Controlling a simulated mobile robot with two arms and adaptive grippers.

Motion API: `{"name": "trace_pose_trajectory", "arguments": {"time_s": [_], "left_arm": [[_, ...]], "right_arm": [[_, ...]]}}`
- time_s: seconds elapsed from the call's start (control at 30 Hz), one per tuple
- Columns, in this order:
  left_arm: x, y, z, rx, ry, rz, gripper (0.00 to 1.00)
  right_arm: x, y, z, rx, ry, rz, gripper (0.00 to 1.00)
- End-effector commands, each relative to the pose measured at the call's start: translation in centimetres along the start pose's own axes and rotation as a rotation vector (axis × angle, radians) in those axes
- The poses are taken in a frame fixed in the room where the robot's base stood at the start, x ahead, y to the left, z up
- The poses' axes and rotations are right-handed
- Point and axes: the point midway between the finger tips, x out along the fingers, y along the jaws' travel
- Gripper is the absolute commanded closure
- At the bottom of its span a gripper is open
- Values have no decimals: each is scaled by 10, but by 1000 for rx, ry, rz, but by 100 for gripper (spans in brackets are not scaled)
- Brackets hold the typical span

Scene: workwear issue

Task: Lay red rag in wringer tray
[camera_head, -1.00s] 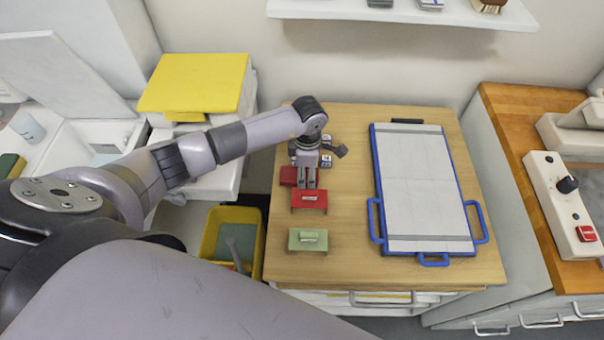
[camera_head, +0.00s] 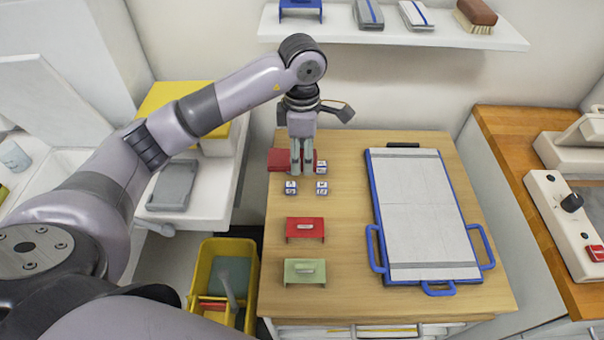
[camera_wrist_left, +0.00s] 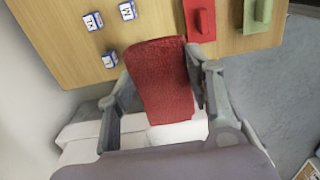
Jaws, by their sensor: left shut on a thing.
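My left gripper (camera_head: 302,170) is shut on the red rag (camera_head: 279,160) at the back left of the wooden table. The rag shows behind the fingers. In the left wrist view the rag (camera_wrist_left: 160,80) lies between the two fingers as a textured red cloth. A grey tray (camera_head: 172,185) lies on the white unit left of the table. A yellow bucket (camera_head: 254,272) with a grey-green insert stands lower down, beside the table. I cannot tell for certain which of these is the wringer tray. My right gripper is out of view.
Small white-and-blue blocks (camera_head: 291,187) stand near the gripper. A red holder (camera_head: 305,229) and a green holder (camera_head: 304,272) sit nearer the front. A blue-framed board (camera_head: 371,205) fills the table's right side. A wall shelf (camera_head: 390,36) hangs behind.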

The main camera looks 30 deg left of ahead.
Motion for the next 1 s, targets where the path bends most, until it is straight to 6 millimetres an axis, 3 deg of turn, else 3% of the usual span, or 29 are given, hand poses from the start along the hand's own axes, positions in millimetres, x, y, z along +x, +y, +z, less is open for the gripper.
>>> {"name": "trace_pose_trajectory", "arguments": {"time_s": [0.1,0.3,0.47,0.57,1.0], "left_arm": [[-13,0,0,-1,-1,1,85],[-21,-1,0,8,0,0,85],[-21,-8,0,151,0,8,85],[-21,-20,0,353,0,16,85],[-16,-94,-11,1513,10,19,85]], "right_arm": [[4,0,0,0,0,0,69],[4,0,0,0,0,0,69],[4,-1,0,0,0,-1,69],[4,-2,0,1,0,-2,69],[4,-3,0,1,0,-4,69]]}}
